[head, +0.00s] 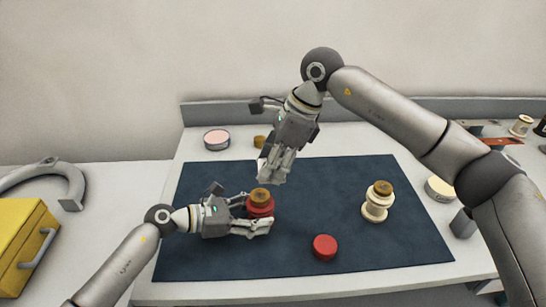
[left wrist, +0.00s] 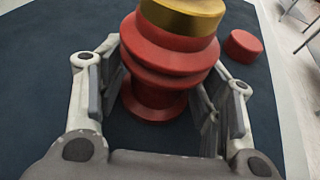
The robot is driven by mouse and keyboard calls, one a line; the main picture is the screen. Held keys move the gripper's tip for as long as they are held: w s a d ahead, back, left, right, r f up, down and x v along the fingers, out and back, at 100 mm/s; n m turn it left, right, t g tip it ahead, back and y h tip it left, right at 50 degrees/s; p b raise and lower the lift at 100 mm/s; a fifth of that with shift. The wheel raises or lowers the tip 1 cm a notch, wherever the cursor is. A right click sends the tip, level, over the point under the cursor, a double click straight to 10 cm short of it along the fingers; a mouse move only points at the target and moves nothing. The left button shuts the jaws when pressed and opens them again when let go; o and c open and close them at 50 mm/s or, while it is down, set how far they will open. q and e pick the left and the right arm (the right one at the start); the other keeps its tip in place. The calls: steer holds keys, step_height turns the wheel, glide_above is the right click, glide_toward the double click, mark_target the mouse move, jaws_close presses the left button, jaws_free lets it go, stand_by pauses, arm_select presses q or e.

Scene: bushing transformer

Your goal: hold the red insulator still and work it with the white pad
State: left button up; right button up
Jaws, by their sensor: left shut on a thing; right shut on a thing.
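The red insulator (head: 259,211) stands upright on the dark blue mat (head: 200,262), with a brass cap on top. It also fills the middle of the left wrist view (left wrist: 165,62). My left gripper (head: 254,214) is shut on it, one finger on each side; the fingers also show in the left wrist view (left wrist: 164,95). My right gripper (head: 274,166) points down above and just behind the insulator, shut on the white pad (head: 265,172). The pad is small and partly hidden by the fingers. It looks apart from the insulator in the head view.
A red disc (head: 324,247) lies on the mat at the front. A cream insulator with a brass cap (head: 377,202) stands at right. A round pink-topped tin (head: 216,139) is behind the mat. A yellow box (head: 25,248) stands at far left.

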mark_target(267, 194)
step_height(267, 194, down, 5)
steer(key=shift+f, duration=0.1)
steer(key=shift+a+f, duration=0.25)
steer(key=shift+a, duration=0.35)
steer(key=shift+c, duration=0.4)
steer(key=shift+s+a, duration=0.15)
steer(key=shift+a, duration=2.15)
steer(key=d, duration=0.5)
steer(key=shift+w+d, duration=0.2)
steer(key=shift+d, duration=0.1)
steer(key=shift+d+r, duration=0.2)
steer(key=shift+r, duration=3.95)
steer(key=shift+a, duration=0.1)
arm_select(q)
steer(key=o, duration=0.8)
